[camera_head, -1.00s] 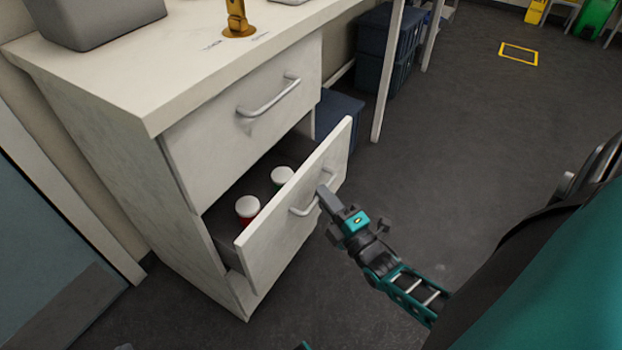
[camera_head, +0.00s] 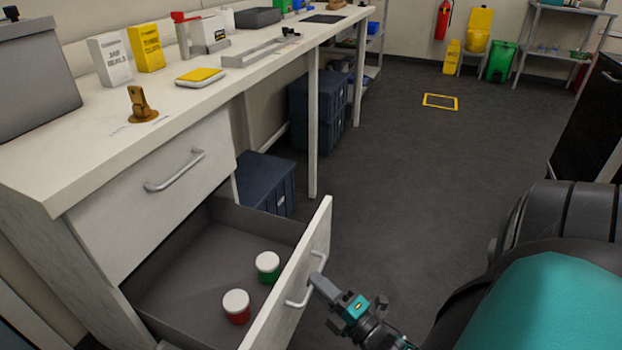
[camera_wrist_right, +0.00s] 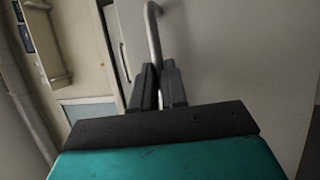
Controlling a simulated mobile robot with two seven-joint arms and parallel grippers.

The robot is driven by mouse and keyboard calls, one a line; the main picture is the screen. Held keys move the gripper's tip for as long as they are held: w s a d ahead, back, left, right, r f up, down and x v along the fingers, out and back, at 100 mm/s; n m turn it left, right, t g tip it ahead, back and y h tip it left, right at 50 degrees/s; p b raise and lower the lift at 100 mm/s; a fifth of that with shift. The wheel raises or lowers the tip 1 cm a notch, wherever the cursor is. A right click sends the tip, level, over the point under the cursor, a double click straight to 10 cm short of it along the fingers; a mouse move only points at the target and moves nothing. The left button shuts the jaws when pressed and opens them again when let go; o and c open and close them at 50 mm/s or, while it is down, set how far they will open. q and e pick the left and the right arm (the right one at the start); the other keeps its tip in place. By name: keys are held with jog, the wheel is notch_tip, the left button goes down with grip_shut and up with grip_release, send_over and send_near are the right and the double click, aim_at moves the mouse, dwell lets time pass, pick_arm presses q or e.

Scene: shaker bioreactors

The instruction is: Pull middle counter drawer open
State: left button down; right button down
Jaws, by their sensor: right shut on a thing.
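The counter drawer (camera_head: 306,270) stands well out from the white cabinet below a shut upper drawer (camera_head: 150,188). Its grey inside shows, with a red jar with a white lid (camera_head: 237,306) and a green jar with a white lid (camera_head: 268,267) near its front panel. My right gripper (camera_head: 318,284) is shut on the bar handle (camera_head: 296,302) of the open drawer. In the right wrist view the handle (camera_wrist_right: 152,38) runs down between the two fingers (camera_wrist_right: 158,88). My left gripper is not in view.
The worktop (camera_head: 120,160) holds a grey box (camera_head: 34,85), a brass fitting (camera_head: 141,105) and several cartons. Dark blue bins (camera_head: 264,184) stand under the counter, beside the open drawer.

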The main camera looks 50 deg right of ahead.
jog(key=shift+s, duration=0.25)
jog(key=c, duration=1.2)
grip_release()
jog(key=shift+o, duration=0.2)
jog(key=shift+d, duration=0.1)
jog(key=s+f, duration=0.2)
jog(key=s, duration=1)
jog(key=shift+s+f, duration=0.2)
jog(key=shift+s, duration=0.15)
